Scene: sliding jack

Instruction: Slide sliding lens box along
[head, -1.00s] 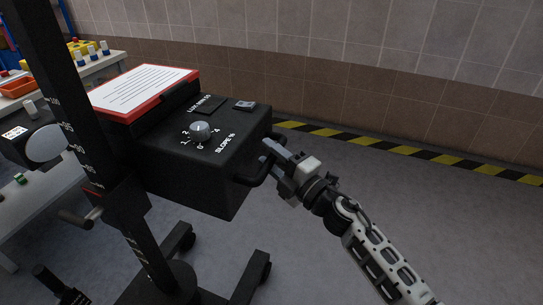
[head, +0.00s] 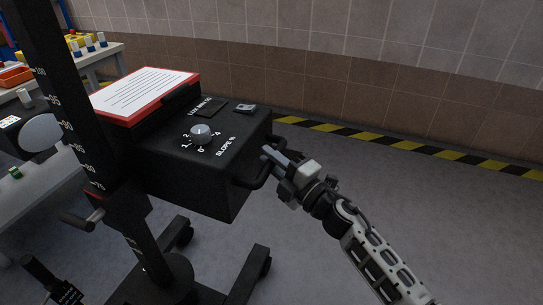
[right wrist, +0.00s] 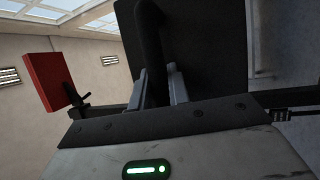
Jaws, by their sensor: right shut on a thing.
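The black lens box (head: 190,185) sits on a black upright post (head: 70,110) with white scale marks. Its top carries a silver knob (head: 200,133) with slope numbers and a red-edged sheet of text (head: 145,92). A black bar handle (head: 250,183) stands out from its right side. My right gripper (head: 270,157) is shut on this handle; its fingers also show around the dark bar in the right wrist view (right wrist: 160,88). Part of the handle is hidden by the fingers.
The post stands on a black base with casters (head: 262,268). A hand crank (head: 82,219) sticks out from the post. A light table (head: 108,58) with small coloured parts is at the far left. The grey floor to the right is open, up to a striped floor line (head: 400,142).

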